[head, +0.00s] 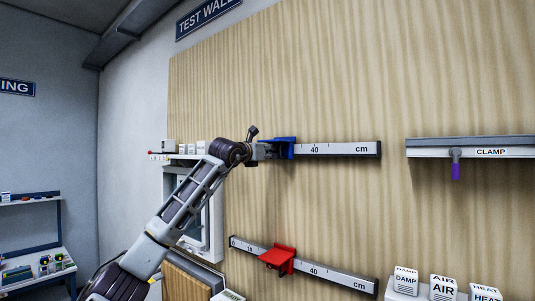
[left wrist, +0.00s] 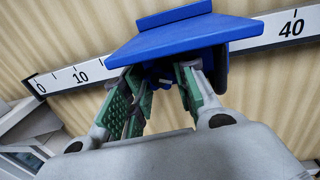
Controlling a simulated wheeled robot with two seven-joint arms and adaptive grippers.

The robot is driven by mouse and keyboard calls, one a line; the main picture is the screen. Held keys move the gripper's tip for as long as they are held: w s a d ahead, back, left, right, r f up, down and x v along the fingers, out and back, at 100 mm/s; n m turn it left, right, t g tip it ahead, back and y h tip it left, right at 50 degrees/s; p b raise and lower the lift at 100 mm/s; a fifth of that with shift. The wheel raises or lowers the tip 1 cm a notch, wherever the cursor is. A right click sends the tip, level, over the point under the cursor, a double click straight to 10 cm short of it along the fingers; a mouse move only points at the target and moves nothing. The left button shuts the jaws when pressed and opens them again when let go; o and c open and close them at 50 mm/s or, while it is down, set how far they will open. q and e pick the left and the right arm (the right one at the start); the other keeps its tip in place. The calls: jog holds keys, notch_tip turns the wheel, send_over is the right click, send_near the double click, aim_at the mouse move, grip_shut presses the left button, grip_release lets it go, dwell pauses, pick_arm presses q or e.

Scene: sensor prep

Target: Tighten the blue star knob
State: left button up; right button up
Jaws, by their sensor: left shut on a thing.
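The blue slider (head: 284,143) sits on the upper ruler rail (head: 340,149), left of its 40 mark in the head view. In the left wrist view the blue slider (left wrist: 195,38) fills the top middle as a wide plate. Below it a small part of the blue star knob (left wrist: 160,80) shows; the fingers and plate hide most of it. My left gripper (head: 268,151) is at the slider's left side in the head view. In the left wrist view its green-padded fingers (left wrist: 163,88) are shut on the knob under the plate. My right gripper is not in view.
A lower rail (head: 335,276) carries a red slider (head: 279,259). A shelf labelled CLAMP (head: 470,148) with a purple-handled part (head: 456,170) is at the right. Labelled blocks (head: 443,288) stand at bottom right. The wooden wall between the rails is mostly bare.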

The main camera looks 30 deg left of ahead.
pick_arm(q)
jog(key=shift+m, duration=0.5)
jog(key=o, duration=0.8)
jog(key=shift+s, duration=0.1)
jog(key=shift+s, duration=0.1)
jog(key=shift+s+f, duration=0.15)
jog(key=shift+s, duration=5.65)
